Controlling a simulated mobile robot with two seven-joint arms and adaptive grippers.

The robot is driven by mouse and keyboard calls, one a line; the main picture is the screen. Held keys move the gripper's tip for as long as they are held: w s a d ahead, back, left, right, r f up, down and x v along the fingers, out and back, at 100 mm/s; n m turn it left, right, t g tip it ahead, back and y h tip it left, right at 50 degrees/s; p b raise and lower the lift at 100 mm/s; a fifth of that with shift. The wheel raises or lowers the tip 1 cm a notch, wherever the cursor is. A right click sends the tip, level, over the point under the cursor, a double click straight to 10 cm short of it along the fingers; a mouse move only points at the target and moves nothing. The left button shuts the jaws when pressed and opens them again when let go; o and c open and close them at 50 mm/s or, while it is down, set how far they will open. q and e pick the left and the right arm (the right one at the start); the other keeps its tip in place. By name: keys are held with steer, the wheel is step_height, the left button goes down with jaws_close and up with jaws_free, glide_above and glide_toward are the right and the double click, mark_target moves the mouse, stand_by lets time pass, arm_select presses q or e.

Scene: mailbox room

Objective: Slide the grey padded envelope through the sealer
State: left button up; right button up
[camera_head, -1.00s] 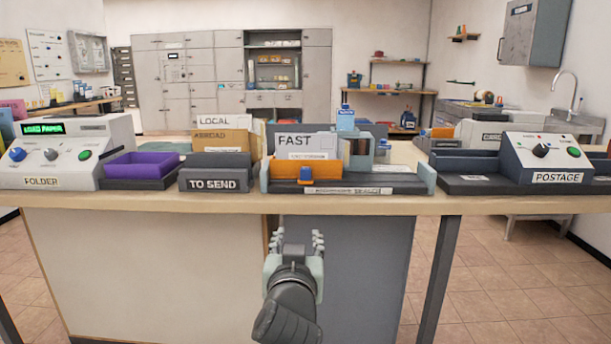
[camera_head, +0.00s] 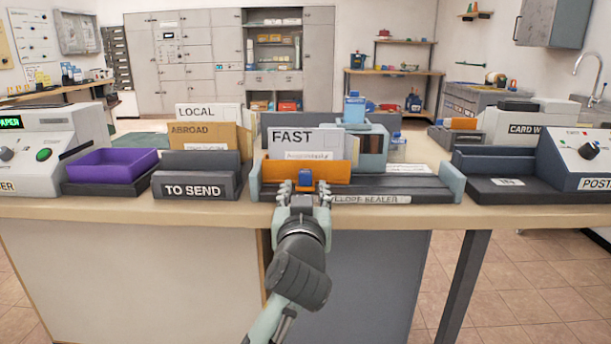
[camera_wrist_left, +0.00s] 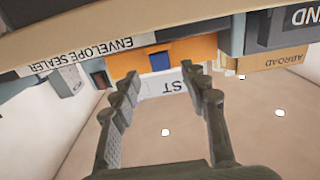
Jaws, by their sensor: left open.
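A light grey envelope marked FAST (camera_head: 308,141) stands upright in the envelope sealer (camera_head: 428,190), behind its orange part. It also shows upside down in the wrist view (camera_wrist_left: 178,87). The orange part (camera_head: 338,173) carries a blue block (camera_head: 305,178), also in the wrist view (camera_wrist_left: 160,61). My left gripper (camera_head: 304,189) is open and empty in front of the blue block. In the wrist view the fingers of my left gripper (camera_wrist_left: 160,75) point at the block, one on each side. I cannot tell whether they touch it. My right gripper is not in view.
A purple tray (camera_head: 112,163) is further left. The postage machine (camera_head: 585,158) and its dark tray stand to the right. The table's front edge (camera_head: 150,209) runs below.

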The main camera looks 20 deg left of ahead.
mark_target(305, 179)
arm_select(q)
steer(key=x, duration=0.4)
steer(key=shift+w+a, duration=0.1)
steer(key=shift+w, duration=0.35)
steer(key=shift+w+a, duration=0.15)
steer(key=shift+w, duration=0.15)
jaws_close()
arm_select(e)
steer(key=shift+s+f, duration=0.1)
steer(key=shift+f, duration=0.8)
